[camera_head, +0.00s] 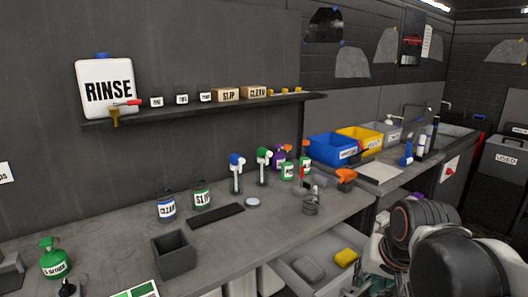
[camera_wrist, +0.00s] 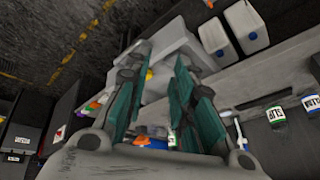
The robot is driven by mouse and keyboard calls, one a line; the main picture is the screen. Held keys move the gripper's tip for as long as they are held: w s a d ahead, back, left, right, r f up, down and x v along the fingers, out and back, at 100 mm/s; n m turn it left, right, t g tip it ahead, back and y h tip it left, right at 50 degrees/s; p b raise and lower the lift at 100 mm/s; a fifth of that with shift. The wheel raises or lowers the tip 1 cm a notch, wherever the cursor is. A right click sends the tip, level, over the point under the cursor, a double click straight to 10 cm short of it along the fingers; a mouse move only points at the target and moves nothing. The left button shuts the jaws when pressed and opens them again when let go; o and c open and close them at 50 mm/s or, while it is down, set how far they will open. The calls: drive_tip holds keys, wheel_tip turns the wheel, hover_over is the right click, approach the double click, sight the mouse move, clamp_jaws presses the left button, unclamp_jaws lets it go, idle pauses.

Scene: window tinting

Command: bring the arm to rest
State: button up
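My gripper (camera_wrist: 163,60) shows in the wrist view with its two teal-padded fingers spread apart. Nothing is held between them. Beyond the fingers are a pale open drawer and a bit of yellow in it. In the head view my arm (camera_head: 440,245) is folded at the bottom right, in front of the bench and drawer. The gripper's fingers cannot be made out there.
The grey bench (camera_head: 110,230) carries bottles, CLEAR (camera_head: 166,208) and SLIP (camera_head: 201,196) pots and a dark open box (camera_head: 174,255). An open drawer (camera_head: 300,255) with a yellow sponge (camera_head: 346,257) juts out beside my arm. Blue and yellow bins stand farther right.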

drive_tip(key=s+n+t, duration=0.2)
drive_tip(key=s+n, duration=0.1)
drive_tip(key=s, duration=0.5)
drive_tip(key=shift+s+a+r+n, duration=0.2)
drive_tip(key=shift+s+a+n, duration=0.15)
drive_tip(key=shift+a+n, duration=0.05)
